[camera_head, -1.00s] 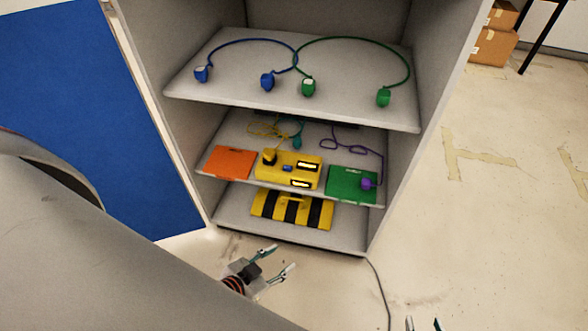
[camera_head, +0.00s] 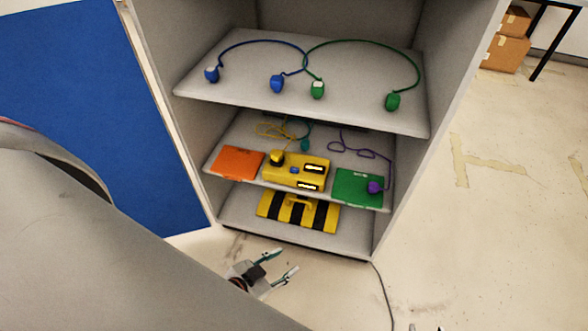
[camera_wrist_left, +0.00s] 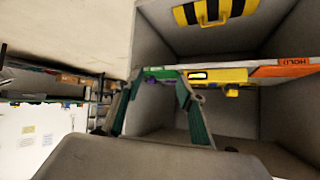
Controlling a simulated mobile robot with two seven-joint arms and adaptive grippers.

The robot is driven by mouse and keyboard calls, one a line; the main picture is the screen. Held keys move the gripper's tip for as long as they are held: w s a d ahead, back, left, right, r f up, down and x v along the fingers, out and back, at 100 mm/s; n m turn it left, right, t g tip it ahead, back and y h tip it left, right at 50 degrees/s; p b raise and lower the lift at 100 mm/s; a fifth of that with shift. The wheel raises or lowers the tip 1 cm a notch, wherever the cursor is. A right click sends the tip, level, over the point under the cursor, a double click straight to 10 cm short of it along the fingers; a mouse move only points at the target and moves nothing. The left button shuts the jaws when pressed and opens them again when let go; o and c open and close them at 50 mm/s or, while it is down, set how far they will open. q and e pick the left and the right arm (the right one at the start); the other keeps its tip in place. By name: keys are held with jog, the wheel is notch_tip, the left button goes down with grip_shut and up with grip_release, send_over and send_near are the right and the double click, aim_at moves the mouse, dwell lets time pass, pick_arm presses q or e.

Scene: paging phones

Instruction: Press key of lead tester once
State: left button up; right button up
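The lead tester, a yellow box (camera_head: 283,176) with a small blue key (camera_head: 295,170), lit displays and a dark-topped yellow plug, lies on the middle shelf of the grey cabinet. In the left wrist view the yellow box (camera_wrist_left: 222,76) appears edge-on beyond the fingers; its key cannot be made out there. My left gripper (camera_head: 282,262) is open and empty, in front of and below the shelves, apart from the tester. Its spread fingers (camera_wrist_left: 158,78) also show in the wrist view. Only slight traces of my right gripper (camera_head: 439,328) show at the bottom edge.
An orange card (camera_head: 236,162) and a green card (camera_head: 358,188) flank the tester. A striped case (camera_head: 298,212) lies on the bottom shelf. The top shelf (camera_head: 300,98) overhangs, holding blue and green corded plugs. A purple plug (camera_head: 375,187) sits on the green card. Floor at right is clear.

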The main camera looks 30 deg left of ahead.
pick_arm(q)
jog(key=shift+r, duration=0.15)
grip_shut()
dwell(0.9)
